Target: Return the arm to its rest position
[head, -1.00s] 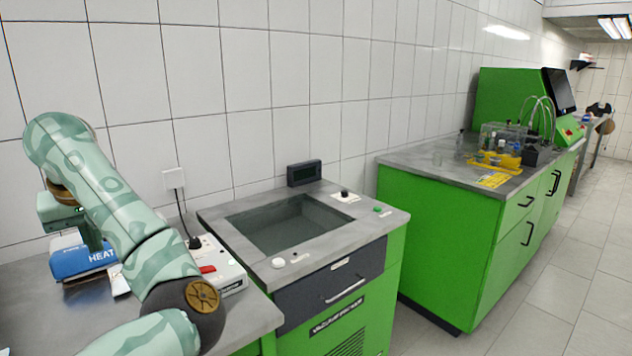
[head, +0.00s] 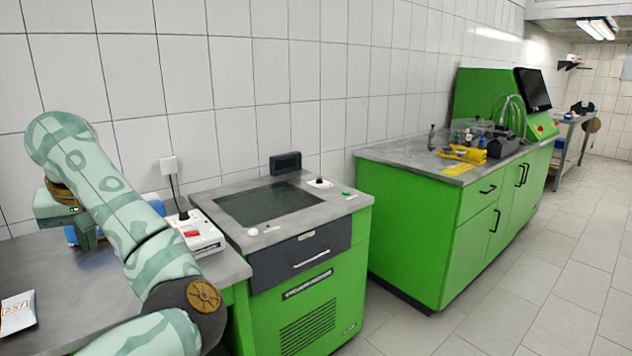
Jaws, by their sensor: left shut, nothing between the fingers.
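My left arm (head: 120,205) comes in from the lower left, bent at the elbow, with its forearm rising to the upper left. My left gripper (head: 84,238) points down above the grey worktop (head: 75,285) at the left. It looks shut and empty, and its fingertips are partly hidden behind the forearm. A blue thing behind the gripper is mostly hidden by the arm. My right gripper is out of view.
A white device with a red switch (head: 200,234) sits at the worktop's back right. A printed packet (head: 17,312) lies at the left edge. A green bath cabinet (head: 310,308) stands to the right, then a green bench (head: 410,235) with equipment. Floor (head: 520,290) at right is clear.

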